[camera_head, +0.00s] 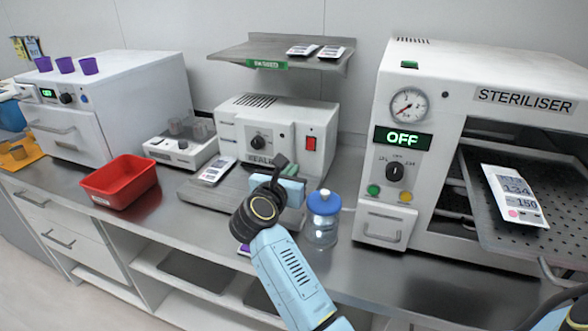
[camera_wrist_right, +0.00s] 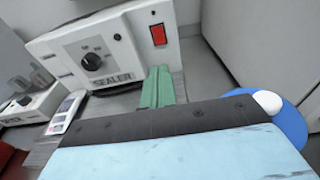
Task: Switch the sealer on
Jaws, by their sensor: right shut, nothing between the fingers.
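The sealer (camera_head: 262,118) is a white box on the counter, with a black dial (camera_head: 258,142) and a red rocker switch (camera_head: 311,144) on its front. In the right wrist view its label reads SEALER; the dial (camera_wrist_right: 92,61) is left and the switch (camera_wrist_right: 158,35) upper centre. I cannot tell which way the rocker is tipped. My right gripper (camera_head: 289,169) is in front of the sealer, below and left of the switch in the head view. Its green fingers (camera_wrist_right: 158,75) are shut and empty, pointing towards the front below the switch.
A blue-lidded jar (camera_head: 322,228) stands right of my right gripper. The steriliser (camera_head: 400,75), reading OFF, stands farther right. A printed pouch (camera_head: 217,170) lies left of the gripper, and a red bin (camera_head: 120,184) is farther left. A shelf (camera_head: 232,52) overhangs the sealer.

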